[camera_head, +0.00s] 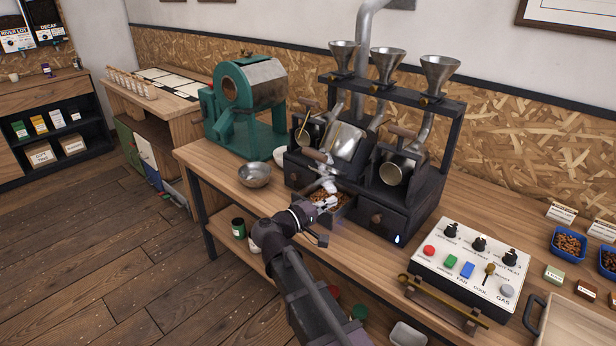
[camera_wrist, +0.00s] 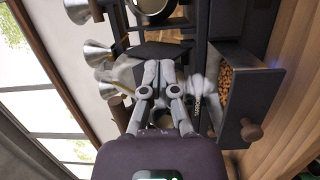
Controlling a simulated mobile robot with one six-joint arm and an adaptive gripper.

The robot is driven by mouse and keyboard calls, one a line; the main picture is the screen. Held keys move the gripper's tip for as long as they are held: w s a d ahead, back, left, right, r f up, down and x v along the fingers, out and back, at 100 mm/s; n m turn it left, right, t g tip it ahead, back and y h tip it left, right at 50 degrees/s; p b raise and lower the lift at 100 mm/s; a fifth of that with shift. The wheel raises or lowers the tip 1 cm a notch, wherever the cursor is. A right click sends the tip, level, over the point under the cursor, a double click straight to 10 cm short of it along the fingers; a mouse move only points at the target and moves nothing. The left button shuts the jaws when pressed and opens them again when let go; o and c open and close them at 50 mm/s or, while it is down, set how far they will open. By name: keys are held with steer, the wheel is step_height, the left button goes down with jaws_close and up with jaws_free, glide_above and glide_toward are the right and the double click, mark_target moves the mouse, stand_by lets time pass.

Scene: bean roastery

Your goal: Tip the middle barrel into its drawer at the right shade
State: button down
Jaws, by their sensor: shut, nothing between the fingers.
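The middle barrel (camera_head: 347,141) is a metal drum, tilted forward on the dark three-barrel roaster. Its wooden handle (camera_head: 318,156) points toward the front left. Below it a drawer (camera_head: 345,211) is pulled out and holds brown beans (camera_head: 321,198). In the wrist view the open drawer (camera_wrist: 262,101) shows on the right, with tan beans (camera_wrist: 226,90) inside. My gripper (camera_head: 326,191) is by the open drawer, below the middle barrel's handle. In the wrist view my gripper (camera_wrist: 158,72) is shut and empty in front of a metal barrel surface. Whether it touches the barrel I cannot tell.
The right barrel (camera_head: 396,170) and left barrel (camera_head: 308,132) flank the middle one. Funnels (camera_head: 387,60) stand above. A metal bowl (camera_head: 255,175) and green roaster (camera_head: 245,105) are to the left. A control panel (camera_head: 467,262) and blue bean trays (camera_head: 569,243) are to the right.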

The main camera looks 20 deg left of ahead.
mark_target(312, 157)
steer(key=s+a+r+n+t+y+b, duration=0.1)
steer(key=s+a+t, duration=0.1)
steer(key=a, duration=0.4)
steer(key=s+a+n+t+y+b, duration=0.1)
steer(key=s+a+n+t+b, duration=0.1)
steer(key=a, duration=0.5)
steer(key=shift+s+a+r+t, duration=0.3)
steer(key=shift+s+r+t, duration=0.1)
steer(key=shift+s+t, duration=0.5)
steer(key=p+x, duration=0.4)
steer(key=x, duration=0.9)
steer(key=shift+w+d+p, duration=0.2)
steer(key=shift+w+p, duration=0.1)
steer(key=shift+p, duration=0.05)
